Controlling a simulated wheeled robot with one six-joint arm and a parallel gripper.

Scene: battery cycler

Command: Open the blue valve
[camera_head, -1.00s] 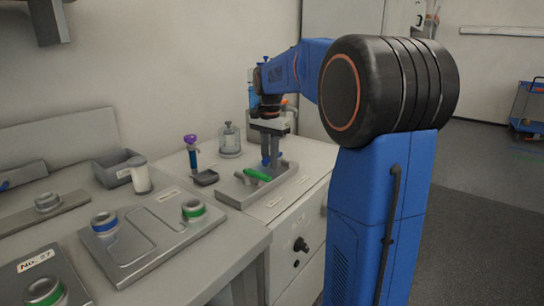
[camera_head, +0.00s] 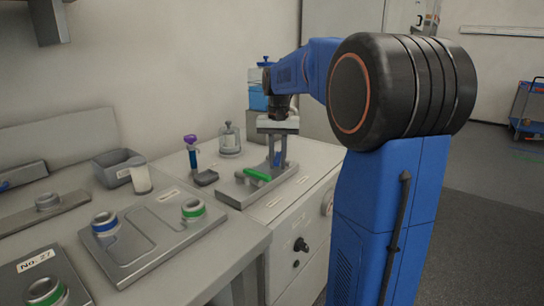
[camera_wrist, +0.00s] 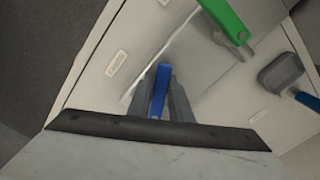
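The blue valve handle (camera_wrist: 161,82) shows in the wrist view as a blue bar between the two grey fingers of my gripper (camera_wrist: 160,95). In the head view my gripper (camera_head: 277,150) points down over the grey valve plate (camera_head: 236,190), with blue (camera_head: 278,158) showing between its fingers. The fingers stand close on either side of the handle. Whether they press on it is too small to tell. A green valve handle (camera_head: 257,174) lies on the same plate, just in front of the gripper; it also shows at the top of the wrist view (camera_wrist: 228,20).
A purple-topped tool (camera_head: 191,152) and a glass jar (camera_head: 230,139) stand behind the plate on the cabinet. A grey fixture (camera_head: 150,236) with blue and green rings sits on the nearer bench. A grey bin (camera_head: 112,168) and a white cylinder (camera_head: 140,176) stand further back.

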